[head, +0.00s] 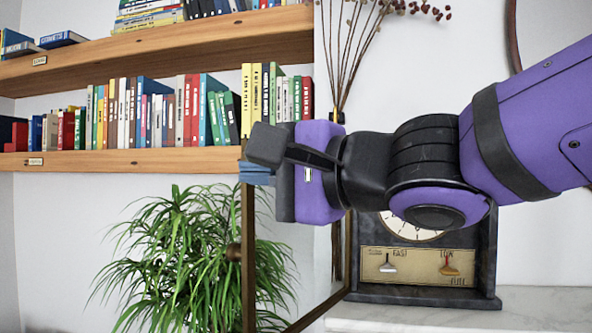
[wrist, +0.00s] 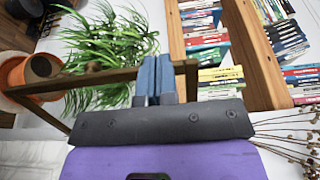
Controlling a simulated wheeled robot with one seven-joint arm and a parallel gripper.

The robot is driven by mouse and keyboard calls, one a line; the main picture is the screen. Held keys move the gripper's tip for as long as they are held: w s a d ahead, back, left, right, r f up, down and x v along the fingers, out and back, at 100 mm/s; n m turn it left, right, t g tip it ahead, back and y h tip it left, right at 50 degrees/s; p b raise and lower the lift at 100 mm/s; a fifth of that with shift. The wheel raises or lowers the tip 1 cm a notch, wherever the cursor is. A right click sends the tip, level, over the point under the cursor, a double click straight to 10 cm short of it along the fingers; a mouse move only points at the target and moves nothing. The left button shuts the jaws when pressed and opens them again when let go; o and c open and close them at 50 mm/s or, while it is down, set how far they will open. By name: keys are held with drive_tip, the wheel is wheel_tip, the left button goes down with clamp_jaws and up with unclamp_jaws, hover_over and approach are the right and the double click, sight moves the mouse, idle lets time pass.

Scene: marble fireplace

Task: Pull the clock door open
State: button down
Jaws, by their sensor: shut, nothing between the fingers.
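The dark mantel clock (head: 478,262) stands on the white mantel, its dial (head: 410,228) partly hidden behind my arm. Its brass-framed door (head: 248,285) stands swung wide open to the left, out from the clock's left side, with a small knob (head: 233,253) on its free edge. The upper part of the door is hidden by my gripper. My gripper (head: 257,172) is shut and empty beside the top of the door's free edge. In the wrist view the blue fingers (wrist: 154,75) lie across the line of the door frame (wrist: 90,78); I cannot tell whether they touch it.
Wooden shelves with books (head: 150,115) are on the wall at left. A green plant (head: 180,255) stands below them, seen partly through the door. Dry stems (head: 345,60) rise behind my wrist. The mantel (head: 540,310) is bare to the right of the clock.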

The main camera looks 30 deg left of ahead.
drive_tip(key=w+a, duration=0.1)
drive_tip(key=a, duration=0.9)
drive_tip(key=shift+w+a, duration=0.2)
drive_tip(key=shift+w, duration=0.15)
drive_tip(key=shift+d, duration=0.1)
